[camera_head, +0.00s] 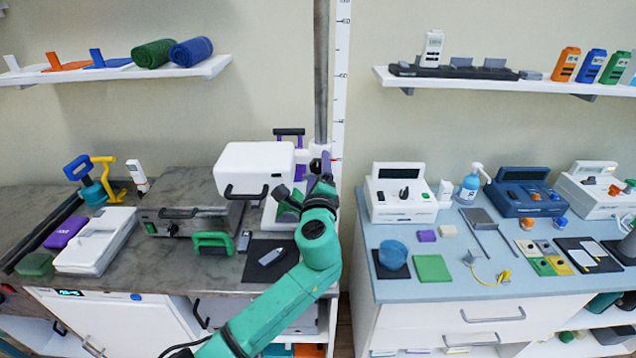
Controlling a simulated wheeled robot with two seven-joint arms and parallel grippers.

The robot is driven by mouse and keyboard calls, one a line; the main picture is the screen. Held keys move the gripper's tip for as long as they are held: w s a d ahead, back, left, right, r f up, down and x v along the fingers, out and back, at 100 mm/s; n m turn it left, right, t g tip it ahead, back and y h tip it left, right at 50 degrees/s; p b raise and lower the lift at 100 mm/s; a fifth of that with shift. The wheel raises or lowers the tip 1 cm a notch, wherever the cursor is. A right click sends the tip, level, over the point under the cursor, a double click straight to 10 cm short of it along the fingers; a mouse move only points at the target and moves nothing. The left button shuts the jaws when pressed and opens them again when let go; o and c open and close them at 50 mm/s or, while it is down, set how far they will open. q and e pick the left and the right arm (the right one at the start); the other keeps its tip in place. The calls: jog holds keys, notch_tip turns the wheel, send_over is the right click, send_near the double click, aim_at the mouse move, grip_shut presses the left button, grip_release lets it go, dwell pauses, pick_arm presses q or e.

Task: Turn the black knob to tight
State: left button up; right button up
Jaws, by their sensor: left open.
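A black knob (315,165) shows small and dark at the white clamp (313,150) on the upright pole (321,75), in the middle of the view. My left arm is green and comes up from the bottom. Its gripper (321,174) is at the pole, right at the knob, and open. The wrist and fingers partly cover the knob, so I cannot tell whether the fingers are around it or touching it. I cannot read any tight mark or the knob's setting. My right gripper is not in view.
A white box-shaped head (254,169) is just left of my wrist. A green handle (213,242) and a dark mat (270,261) lie on the left counter. The blue-topped right counter (440,300) holds several devices. Shelves (510,84) hang above.

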pick_arm(q)
jog(key=s+b, duration=0.3)
jog(key=s, duration=1.1)
jog(key=shift+b, duration=0.4)
